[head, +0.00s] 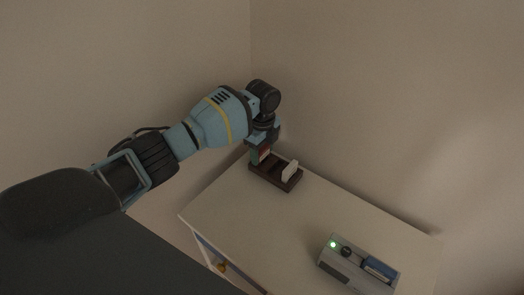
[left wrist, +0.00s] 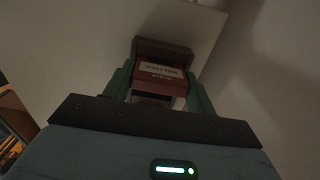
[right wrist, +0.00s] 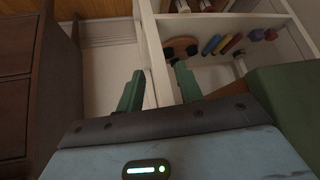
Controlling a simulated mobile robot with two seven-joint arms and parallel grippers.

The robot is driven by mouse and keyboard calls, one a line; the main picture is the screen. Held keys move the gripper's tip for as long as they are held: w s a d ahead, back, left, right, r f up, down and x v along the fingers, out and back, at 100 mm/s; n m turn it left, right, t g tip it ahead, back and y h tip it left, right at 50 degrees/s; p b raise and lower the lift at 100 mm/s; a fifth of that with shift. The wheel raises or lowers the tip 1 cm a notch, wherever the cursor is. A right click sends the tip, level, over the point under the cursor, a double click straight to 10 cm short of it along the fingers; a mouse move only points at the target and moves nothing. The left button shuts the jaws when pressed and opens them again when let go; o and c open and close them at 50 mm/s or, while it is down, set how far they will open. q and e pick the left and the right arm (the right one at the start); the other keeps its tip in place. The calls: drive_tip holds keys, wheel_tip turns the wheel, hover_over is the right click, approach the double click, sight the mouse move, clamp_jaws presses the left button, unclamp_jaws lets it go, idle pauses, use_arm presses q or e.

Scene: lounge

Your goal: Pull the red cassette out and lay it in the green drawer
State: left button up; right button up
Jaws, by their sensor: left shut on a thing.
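The red cassette (left wrist: 172,87) has a pale label and sits between the green fingers of my left gripper (left wrist: 160,90), which is shut on it. In the head view, my left gripper (head: 262,150) is at the left end of a dark brown rack (head: 273,179) on a white cabinet. The rack also shows right by the cassette in the left wrist view (left wrist: 163,49). I cannot tell whether the cassette is clear of its slot. My right gripper (right wrist: 158,88) is open and empty. I cannot make out the green drawer in any view.
A white cassette (head: 290,170) stands in the rack. A grey player (head: 340,268) with a green light and a blue cassette (head: 380,268) sits at the cabinet's front right. The cabinet top (head: 240,215) between is clear. A white shelf (right wrist: 151,50) stands near my right gripper.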

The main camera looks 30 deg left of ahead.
sight(262, 148)
use_arm(q)
drive_tip(key=shift+r, duration=0.25)
use_arm(e)
drive_tip(key=shift+w+r, duration=0.2)
drive_tip(key=shift+w, duration=0.05)
use_arm(q)
drive_tip(key=shift+r+p, duration=0.3)
drive_tip(key=shift+r, duration=0.05)
use_arm(e)
drive_tip(key=shift+w+r, duration=0.3)
drive_tip(key=shift+w, duration=0.05)
use_arm(q)
drive_tip(key=shift+r, duration=0.45)
use_arm(e)
drive_tip(key=shift+w+r, duration=0.2)
drive_tip(key=shift+r, duration=0.15)
drive_tip(key=shift+s, duration=0.15)
use_arm(q)
drive_tip(key=shift+r, duration=0.1)
